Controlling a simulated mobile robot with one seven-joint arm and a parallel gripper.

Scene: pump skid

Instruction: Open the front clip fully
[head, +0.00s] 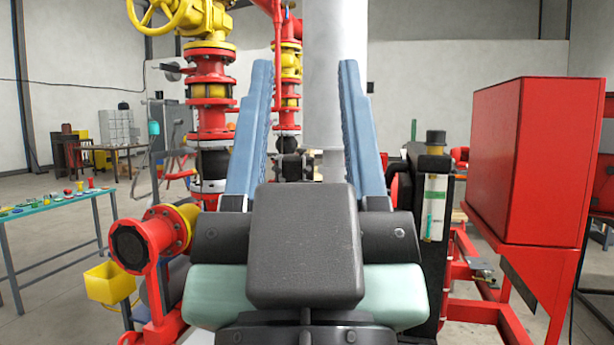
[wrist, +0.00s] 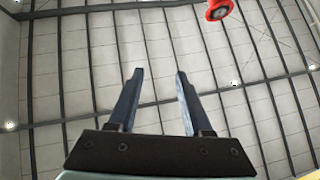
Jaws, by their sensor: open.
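My gripper (head: 304,78) is in the middle of the head view, its two blue fingers raised and spread apart with nothing between them. In the wrist view the fingers (wrist: 160,73) are also apart and empty, pointing at the ceiling. I cannot pick out the front clip with certainty. A small grey metal fitting (head: 482,268) sits on the red frame below the red box at the right; I cannot tell whether it is the clip. My gripper is left of it and not touching it. My gripper and wrist hide much of the middle of the skid.
A large red box (head: 520,160) stands at the right. A black unit with a sight glass (head: 435,208) is just right of my gripper. Red and yellow valve piping (head: 210,92) rises at the left. A red flanged pipe end (head: 130,247) and a teal-topped table (head: 55,200) are farther left.

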